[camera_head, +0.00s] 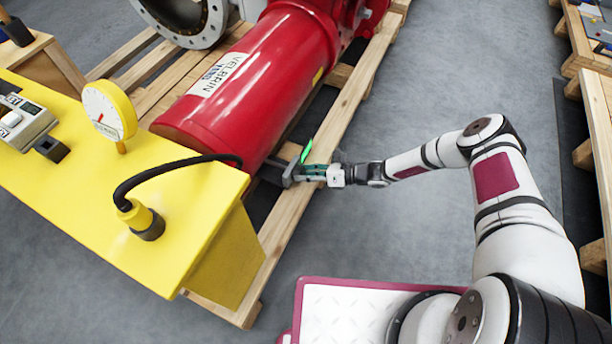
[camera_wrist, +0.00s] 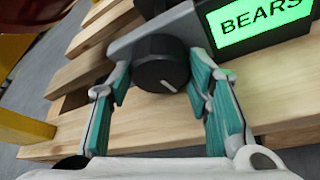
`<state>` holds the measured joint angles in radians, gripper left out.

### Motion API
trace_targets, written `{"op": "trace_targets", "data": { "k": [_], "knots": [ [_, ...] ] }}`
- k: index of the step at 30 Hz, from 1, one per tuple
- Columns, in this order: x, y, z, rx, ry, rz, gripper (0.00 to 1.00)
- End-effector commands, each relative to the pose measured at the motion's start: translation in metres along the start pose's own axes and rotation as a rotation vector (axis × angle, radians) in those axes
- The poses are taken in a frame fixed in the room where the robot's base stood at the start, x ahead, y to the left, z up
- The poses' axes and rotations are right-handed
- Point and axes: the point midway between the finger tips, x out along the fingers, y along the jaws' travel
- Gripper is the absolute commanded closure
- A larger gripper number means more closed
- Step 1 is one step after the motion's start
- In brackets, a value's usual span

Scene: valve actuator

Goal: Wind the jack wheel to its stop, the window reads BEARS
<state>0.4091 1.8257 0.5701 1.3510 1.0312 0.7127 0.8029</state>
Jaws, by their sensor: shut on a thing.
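The jack wheel is a dark round knob (camera_wrist: 161,64) with a pale pointer mark, seen close up in the wrist view. It sits on a grey jack body (camera_wrist: 125,45). My gripper (camera_wrist: 157,82) has its teal-padded fingers on either side of the knob, shut on it. The lit green window (camera_wrist: 262,20) at the upper right of the wrist view reads BEARS. In the head view my gripper (camera_head: 293,173) reaches in low beside the red cylinder (camera_head: 240,85), and a bright green sliver of the window (camera_head: 307,151) shows by it.
A yellow bench (camera_head: 190,225) with a dial gauge (camera_head: 109,110) and a black cable (camera_head: 165,171) stands close on the left. The jack is at the wooden pallet (camera_head: 290,225) under the red cylinder. Open grey floor (camera_head: 425,75) lies to the right.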

Motion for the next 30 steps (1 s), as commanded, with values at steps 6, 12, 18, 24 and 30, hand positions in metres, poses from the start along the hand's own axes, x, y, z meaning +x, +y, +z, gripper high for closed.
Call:
{"op": "trace_targets", "data": {
  "k": [6,12,18,24,30],
  "knots": [
    [0.000,-0.001,-0.001,-0.001,0.002,-0.002,0.46],
    [0.000,0.000,0.000,-0.001,0.001,-0.002,0.34],
    [-0.002,-0.001,0.000,-0.002,0.001,-0.002,0.34],
    [-0.025,-0.001,0.001,-0.002,0.000,-0.004,0.34],
    [-0.067,-0.001,0.000,-0.002,0.001,-0.004,0.34]
  ]
}}
